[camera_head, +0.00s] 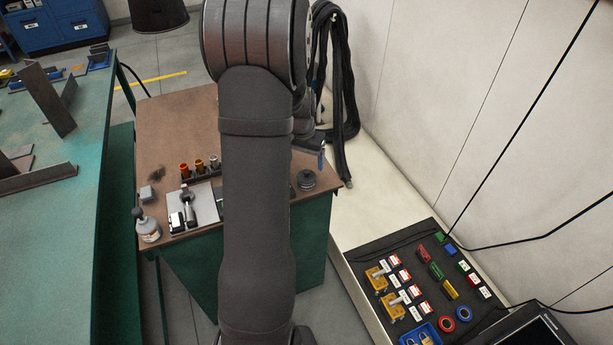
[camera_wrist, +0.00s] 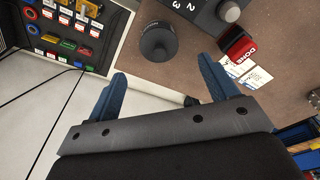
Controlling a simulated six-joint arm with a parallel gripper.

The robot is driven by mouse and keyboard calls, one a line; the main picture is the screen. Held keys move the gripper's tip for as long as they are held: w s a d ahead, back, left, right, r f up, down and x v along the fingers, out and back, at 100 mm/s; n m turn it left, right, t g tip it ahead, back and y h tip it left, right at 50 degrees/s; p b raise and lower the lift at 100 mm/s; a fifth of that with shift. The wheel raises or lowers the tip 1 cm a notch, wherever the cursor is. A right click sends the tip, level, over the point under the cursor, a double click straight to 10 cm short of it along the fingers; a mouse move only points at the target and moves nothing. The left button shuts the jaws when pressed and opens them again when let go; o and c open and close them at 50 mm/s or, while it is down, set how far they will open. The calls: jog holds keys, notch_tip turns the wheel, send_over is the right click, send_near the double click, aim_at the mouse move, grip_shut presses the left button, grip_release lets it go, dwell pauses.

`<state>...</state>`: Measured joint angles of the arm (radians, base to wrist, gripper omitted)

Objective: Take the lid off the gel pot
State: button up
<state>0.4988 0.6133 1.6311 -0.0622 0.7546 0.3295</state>
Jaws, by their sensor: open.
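A dark round pot (camera_head: 306,182), which I take to be the gel pot, stands on the brown bench top near its right edge in the head view. In the wrist view, the pot (camera_wrist: 158,42) shows from above as a black disc with a smaller raised round part, which looks like a lid in place. My gripper (camera_wrist: 163,68) is open, its two blue fingers wide apart and empty. The pot lies beyond the fingertips, roughly in line with the gap between them. In the head view my arm hides most of the gripper; a bit of blue (camera_head: 321,159) shows just above the pot.
A numbered grey box with a knob (camera_wrist: 229,12), a red block (camera_wrist: 238,42) and white labels lie right of the pot in the wrist view. A bottle (camera_head: 148,226) and colored cylinders (camera_head: 199,166) stand left on the bench (camera_head: 160,118).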

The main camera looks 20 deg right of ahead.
aim_at(306, 171)
jog(key=shift+w+d+f, duration=0.1)
jog(key=shift+d+f, duration=0.05)
jog(key=shift+f, duration=0.85)
jog(key=shift+w+d+f, duration=0.1)
jog(key=shift+f, duration=0.95)
jog(key=shift+w+d+f, duration=0.1)
jog(key=shift+d+f, duration=0.05)
jog(key=shift+f, duration=0.85)
jog(key=c, duration=1.1)
